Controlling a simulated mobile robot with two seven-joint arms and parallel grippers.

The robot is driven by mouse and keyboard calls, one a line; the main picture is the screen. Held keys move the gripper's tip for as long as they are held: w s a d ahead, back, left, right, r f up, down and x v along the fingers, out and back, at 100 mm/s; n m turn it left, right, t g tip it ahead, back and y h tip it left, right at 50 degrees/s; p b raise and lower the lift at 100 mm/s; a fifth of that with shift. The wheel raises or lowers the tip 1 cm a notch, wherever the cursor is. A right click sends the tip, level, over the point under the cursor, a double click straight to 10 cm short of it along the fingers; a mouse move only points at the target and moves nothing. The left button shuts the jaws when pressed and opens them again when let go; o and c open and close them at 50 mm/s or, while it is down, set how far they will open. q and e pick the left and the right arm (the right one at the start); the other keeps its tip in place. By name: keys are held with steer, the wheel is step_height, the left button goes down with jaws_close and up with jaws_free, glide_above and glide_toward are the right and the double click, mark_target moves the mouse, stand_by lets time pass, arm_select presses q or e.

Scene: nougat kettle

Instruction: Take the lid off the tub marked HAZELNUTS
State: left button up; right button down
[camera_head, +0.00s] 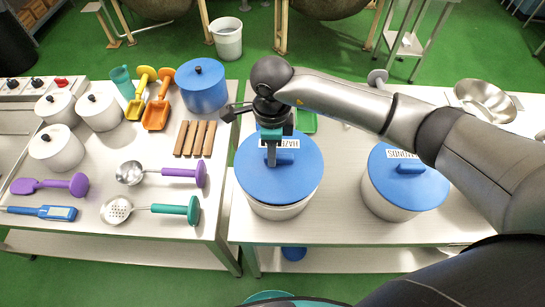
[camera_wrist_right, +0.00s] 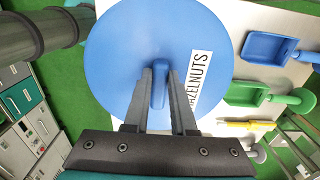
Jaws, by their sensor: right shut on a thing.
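The tub marked HAZELNUTS (camera_head: 277,209) is white and stands on the right-hand table. Its round blue lid (camera_head: 255,180) sits on top, level, with no gap that I can make out. The lid and its HAZELNUTS label also show in the right wrist view (camera_wrist_right: 122,35). My right gripper (camera_head: 271,160) points down over the lid and is shut on the lid's raised blue handle (camera_wrist_right: 158,88). The gripper and arm hide part of the label in the head view. My left gripper is not in view.
A second white tub with a blue lid (camera_head: 408,186) and another label stands to the right. A steel bowl (camera_head: 485,100) is at the back right. The left table holds white pots (camera_head: 58,148), ladles, scoops and a blue pot (camera_head: 202,92). A gap separates the tables.

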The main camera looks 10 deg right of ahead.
step_height(320, 180, up, 20)
stand_by(0.6)
steer(key=shift+f, duration=0.15)
